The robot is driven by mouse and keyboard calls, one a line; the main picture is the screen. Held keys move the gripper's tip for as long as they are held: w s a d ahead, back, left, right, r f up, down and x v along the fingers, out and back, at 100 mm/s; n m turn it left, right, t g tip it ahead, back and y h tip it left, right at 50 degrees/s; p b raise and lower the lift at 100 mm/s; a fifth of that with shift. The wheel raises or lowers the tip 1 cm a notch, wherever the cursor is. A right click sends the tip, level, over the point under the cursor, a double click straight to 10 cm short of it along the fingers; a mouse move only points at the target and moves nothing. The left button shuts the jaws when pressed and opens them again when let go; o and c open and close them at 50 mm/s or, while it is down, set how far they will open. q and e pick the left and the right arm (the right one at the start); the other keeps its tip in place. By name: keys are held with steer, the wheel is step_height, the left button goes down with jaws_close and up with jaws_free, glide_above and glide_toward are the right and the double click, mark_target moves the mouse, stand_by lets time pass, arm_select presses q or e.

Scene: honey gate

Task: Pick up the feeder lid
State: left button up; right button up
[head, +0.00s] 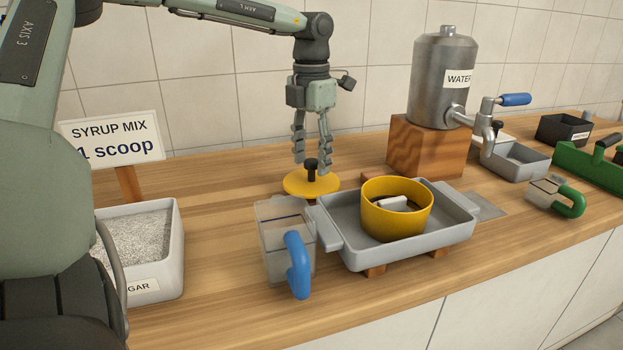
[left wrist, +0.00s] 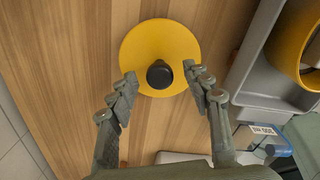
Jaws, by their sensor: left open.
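The feeder lid (head: 325,183) is a flat yellow disc with a black knob on top, near the middle of the counter behind the grey tray. It also shows in the left wrist view (left wrist: 150,45). My left gripper (head: 312,160) points straight down above the lid. Its two fingers are open, one on each side of the knob, and apart from it in the left wrist view (left wrist: 163,90). The yellow feeder pot (head: 378,222) stands open in the grey tray (head: 345,240), with a pale block inside. My right gripper is not in view.
A clear jug with a blue handle (head: 298,265) stands close in front of the lid, left of the tray. A sugar bin (head: 172,260) and a syrup sign (head: 112,140) are at left. A steel water tank (head: 443,85) stands on a wooden block (head: 428,148) at right.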

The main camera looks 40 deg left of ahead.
arm_select(q)
steer(key=shift+f, duration=0.75)
jaws_close()
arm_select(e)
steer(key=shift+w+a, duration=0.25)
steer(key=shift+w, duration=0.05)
